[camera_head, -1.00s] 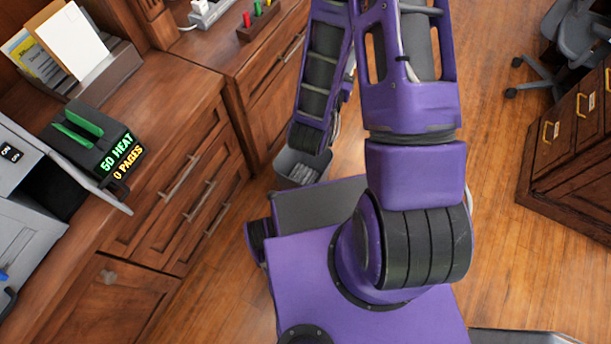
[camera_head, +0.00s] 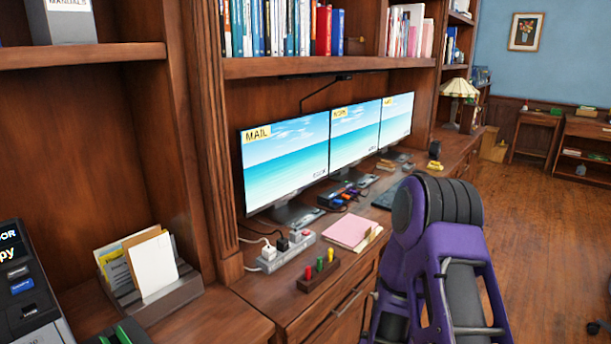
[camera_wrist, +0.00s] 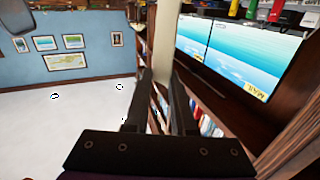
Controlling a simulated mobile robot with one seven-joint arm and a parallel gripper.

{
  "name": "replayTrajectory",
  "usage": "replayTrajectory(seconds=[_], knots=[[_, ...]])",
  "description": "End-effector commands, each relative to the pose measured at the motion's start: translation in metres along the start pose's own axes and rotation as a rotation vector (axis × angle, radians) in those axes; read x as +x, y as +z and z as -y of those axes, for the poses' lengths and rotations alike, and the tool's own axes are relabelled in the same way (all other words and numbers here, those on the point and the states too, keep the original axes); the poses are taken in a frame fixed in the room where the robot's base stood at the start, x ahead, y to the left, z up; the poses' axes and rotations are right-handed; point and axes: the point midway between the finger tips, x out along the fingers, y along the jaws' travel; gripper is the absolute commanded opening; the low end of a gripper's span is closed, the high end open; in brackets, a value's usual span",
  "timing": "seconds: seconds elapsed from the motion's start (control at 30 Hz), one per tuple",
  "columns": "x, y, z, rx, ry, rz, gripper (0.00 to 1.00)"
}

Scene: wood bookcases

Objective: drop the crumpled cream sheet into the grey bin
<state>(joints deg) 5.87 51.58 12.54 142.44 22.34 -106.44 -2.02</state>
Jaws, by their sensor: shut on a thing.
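My gripper (camera_wrist: 162,72) shows in the wrist view with its two dark fingers a little apart. It is shut on a pale cream strip, which looks like the crumpled cream sheet (camera_wrist: 165,40) seen narrow between and beyond the fingertips. Its full shape is hard to make out. The head view shows only my purple arm at the lower right, not the gripper or the sheet. The grey bin is in neither view now.
A long wooden desk (camera_head: 280,288) runs along the bookcases, with monitors (camera_head: 285,160), a power strip (camera_head: 285,252), a pink pad (camera_head: 352,231) and a letter holder (camera_head: 160,297). Open wood floor (camera_head: 545,225) lies on the right. The wrist view looks upside down.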

Motion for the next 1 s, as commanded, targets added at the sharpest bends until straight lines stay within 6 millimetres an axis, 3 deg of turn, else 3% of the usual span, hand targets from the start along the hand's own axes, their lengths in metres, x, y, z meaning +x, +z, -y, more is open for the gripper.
replayTrajectory(seconds=[0.2, 0.4, 0.83, 1.0], knots=[[0.021, 0.007, 0.036, -0.014, -0.225, 0.005, 0.0], [0.026, 0.011, 0.052, -0.032, -0.334, 0.012, 0.0], [0.026, 0.011, 0.054, -0.034, -0.347, 0.014, 0.0], [0.027, -0.005, 0.054, -0.033, -0.345, 0.013, 0.0]])
